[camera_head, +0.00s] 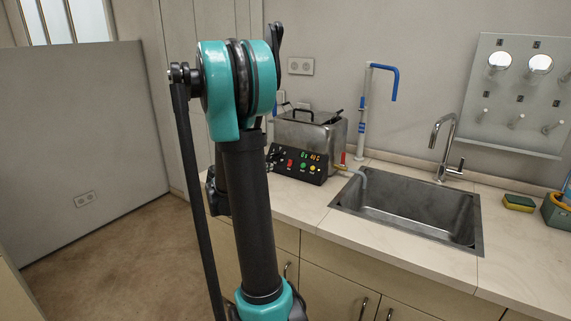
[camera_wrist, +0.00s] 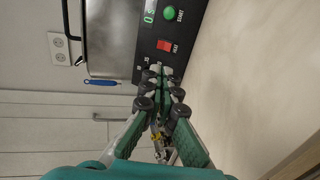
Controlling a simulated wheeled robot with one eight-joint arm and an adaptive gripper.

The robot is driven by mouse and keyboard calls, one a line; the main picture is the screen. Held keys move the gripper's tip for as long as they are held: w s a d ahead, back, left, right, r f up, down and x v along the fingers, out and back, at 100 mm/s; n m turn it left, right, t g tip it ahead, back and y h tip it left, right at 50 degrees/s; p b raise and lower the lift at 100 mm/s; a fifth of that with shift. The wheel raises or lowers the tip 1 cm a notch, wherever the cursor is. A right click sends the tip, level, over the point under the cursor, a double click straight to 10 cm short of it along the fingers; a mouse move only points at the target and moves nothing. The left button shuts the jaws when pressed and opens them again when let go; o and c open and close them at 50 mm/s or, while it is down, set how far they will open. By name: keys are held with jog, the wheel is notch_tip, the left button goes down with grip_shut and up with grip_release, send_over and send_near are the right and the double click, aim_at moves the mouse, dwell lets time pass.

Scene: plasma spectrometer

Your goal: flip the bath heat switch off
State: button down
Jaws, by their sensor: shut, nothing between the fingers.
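The bath (camera_head: 312,131) is a metal tank with a black front panel (camera_head: 285,174), standing on the counter left of the sink. The red heat switch (camera_head: 290,163) sits on the panel's left part. In the head view my arm hides most of the gripper.
The sink (camera_head: 405,240) with its faucet (camera_head: 440,150) is right of the bath. A stand with a blue-tipped tube (camera_head: 363,115) rises behind. A sponge (camera_head: 519,203) lies at the right. The counter in front of the panel is clear.

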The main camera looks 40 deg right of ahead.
aim_at(291, 160)
jog(key=x, duration=1.4)
jog(key=shift+f, duration=0.1)
jog(key=shift+w+d+r+g+y, duration=0.1)
jog(key=shift+d+r+g+y, duration=0.15)
jog(key=shift+d+y, duration=0.35)
jog(key=shift+a+f, duration=0.15)
jog(key=shift+a, duration=0.05)
jog(key=shift+r, duration=0.2)
jog(key=shift+d+r, duration=0.15)
jog(key=shift+r, duration=0.4)
